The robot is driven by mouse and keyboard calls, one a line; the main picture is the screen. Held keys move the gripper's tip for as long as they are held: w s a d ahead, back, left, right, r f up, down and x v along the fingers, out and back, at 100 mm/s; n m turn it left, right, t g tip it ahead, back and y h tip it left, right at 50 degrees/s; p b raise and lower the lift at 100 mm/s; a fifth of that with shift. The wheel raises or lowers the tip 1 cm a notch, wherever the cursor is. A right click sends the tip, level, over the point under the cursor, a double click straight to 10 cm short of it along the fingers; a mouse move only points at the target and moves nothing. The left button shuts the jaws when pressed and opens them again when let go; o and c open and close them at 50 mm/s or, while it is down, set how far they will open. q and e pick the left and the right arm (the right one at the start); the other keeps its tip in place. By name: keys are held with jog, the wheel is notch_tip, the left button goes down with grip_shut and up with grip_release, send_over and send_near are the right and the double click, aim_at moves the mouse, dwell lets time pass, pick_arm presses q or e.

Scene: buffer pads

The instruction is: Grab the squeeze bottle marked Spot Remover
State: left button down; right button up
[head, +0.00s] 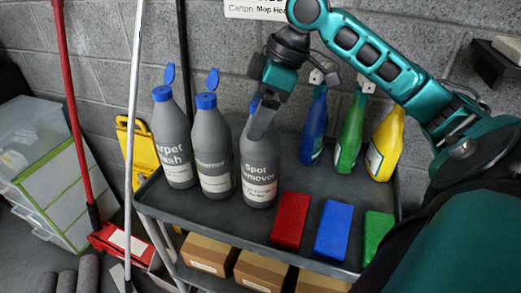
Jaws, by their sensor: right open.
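The grey squeeze bottle marked Spot Remover (259,172) stands upright on the top shelf of a dark cart (225,222). It is the rightmost of three similar grey bottles. My right gripper (262,128) comes down from above in front of this bottle's upper part and hides most of its blue cap. The gripper is open; I cannot tell whether its fingers are around the bottle neck or only in front of it. My left gripper is not in view.
Two grey bottles with blue flip caps, one (214,158) close beside Spot Remover and one (173,148) farther left. Red (290,219), blue (333,230) and green (377,233) pads lie at right. Blue (314,128), green (351,132) and yellow (385,145) bottles stand behind.

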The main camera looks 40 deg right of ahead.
jog(key=shift+f, duration=0.25)
jog(key=shift+c, duration=0.5)
grip_shut()
jog(key=shift+r, duration=0.1)
